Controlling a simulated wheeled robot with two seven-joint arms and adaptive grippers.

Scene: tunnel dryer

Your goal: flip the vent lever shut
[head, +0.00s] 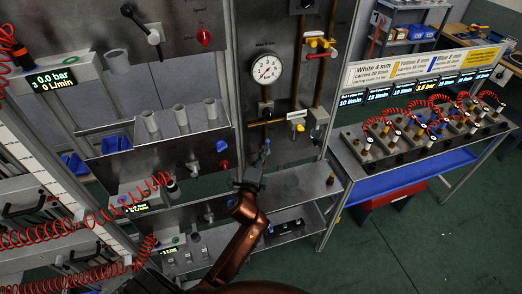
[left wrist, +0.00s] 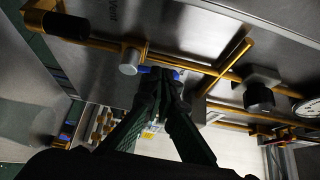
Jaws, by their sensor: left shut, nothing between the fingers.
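The vent lever is a small blue handle (left wrist: 168,72) on a brass pipe in the left wrist view, beside a grey round valve end (left wrist: 130,60). The panel above the pipe bears the word "Vent". In the head view the lever (head: 266,146) is a small bluish piece below the brass pipe. My left gripper (head: 252,174) is just below it in that view. In the left wrist view the shut fingertips (left wrist: 156,78) are at the lever and partly cover it. I cannot tell whether they touch it. My right gripper is not in view.
A round gauge (head: 267,69) and brass pipes are on the panel above the gripper. A blue knob (head: 221,146) is to its left. A steel shelf (head: 300,188) is at its right. A bench (head: 425,140) with red coiled hoses stands farther right.

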